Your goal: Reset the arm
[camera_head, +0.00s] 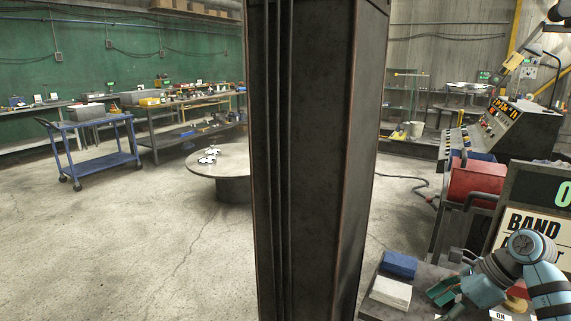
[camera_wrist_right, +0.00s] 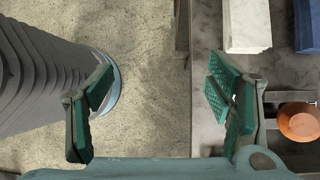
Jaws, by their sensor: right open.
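My right arm comes in at the lower right of the head view, in blue and dark grey. Its gripper (camera_head: 446,287) has green finger pads and is over the edge of a workbench (camera_head: 430,271), beside the blocks. In the right wrist view the right gripper (camera_wrist_right: 160,100) is open, its two fingers wide apart with nothing between them. Bare concrete floor and the bench edge show beyond the gap. My left gripper is not in the head view.
A blue block (camera_head: 399,264) and a white block (camera_head: 390,292) lie on the bench left of the gripper. A copper-coloured disc (camera_wrist_right: 298,122) is right of the fingers. A machine with a sign (camera_head: 535,228) stands behind. A dark column (camera_head: 315,160) blocks the middle view.

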